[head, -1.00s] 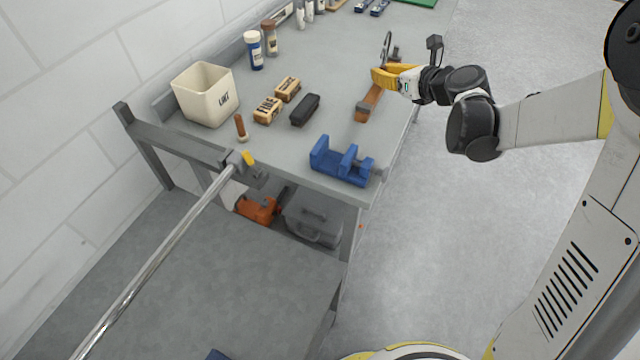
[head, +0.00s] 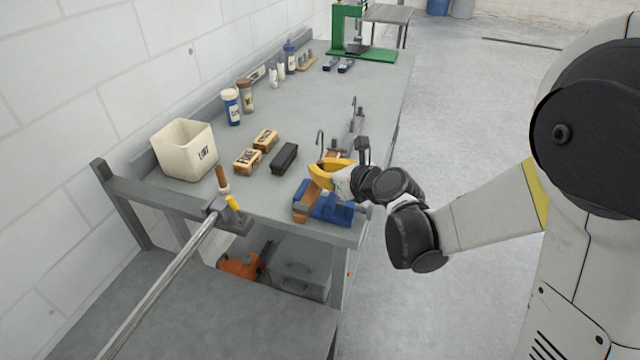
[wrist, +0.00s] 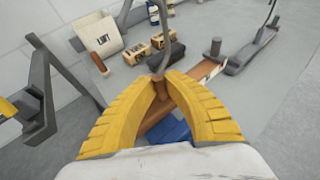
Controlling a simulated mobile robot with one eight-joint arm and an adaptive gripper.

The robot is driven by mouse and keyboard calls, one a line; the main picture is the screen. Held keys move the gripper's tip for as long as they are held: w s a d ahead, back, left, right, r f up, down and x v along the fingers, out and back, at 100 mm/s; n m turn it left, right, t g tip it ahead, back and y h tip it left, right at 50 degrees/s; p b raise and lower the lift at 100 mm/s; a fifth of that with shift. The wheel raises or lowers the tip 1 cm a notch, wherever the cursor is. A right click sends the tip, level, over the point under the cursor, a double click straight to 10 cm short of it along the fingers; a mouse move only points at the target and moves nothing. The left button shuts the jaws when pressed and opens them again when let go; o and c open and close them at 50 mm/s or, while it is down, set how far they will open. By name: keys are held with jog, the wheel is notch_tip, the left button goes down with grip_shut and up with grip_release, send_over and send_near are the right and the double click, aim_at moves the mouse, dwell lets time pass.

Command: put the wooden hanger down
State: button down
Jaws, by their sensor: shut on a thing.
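My gripper (head: 330,172) has yellow fingers and is shut on the wooden hanger (head: 304,205). It holds the hanger near its middle, over the front right part of the grey workbench (head: 290,95). In the wrist view, the hanger's brown bar (wrist: 188,98) runs between the fingers (wrist: 162,90), and its grey hook (wrist: 163,55) rises above them. The hanger's near end overlaps the blue vise (head: 338,210) in the head view. I cannot tell whether they touch. The fingers hide the hanger's middle.
A grey metal fixture with a hook (head: 353,125) stands behind my gripper. A metal rail (head: 170,280) is at front left. The bench's middle is fairly clear.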

jog(key=shift+f+b, duration=0.9)
jog(key=shift+f, duration=1)
jog(key=shift+f+b, duration=0.65)
jog(key=shift+b, duration=0.05)
jog(key=c, duration=1.5)
grip_release()
jog(key=shift+c, duration=0.2)
jog(key=shift+r, duration=0.1)
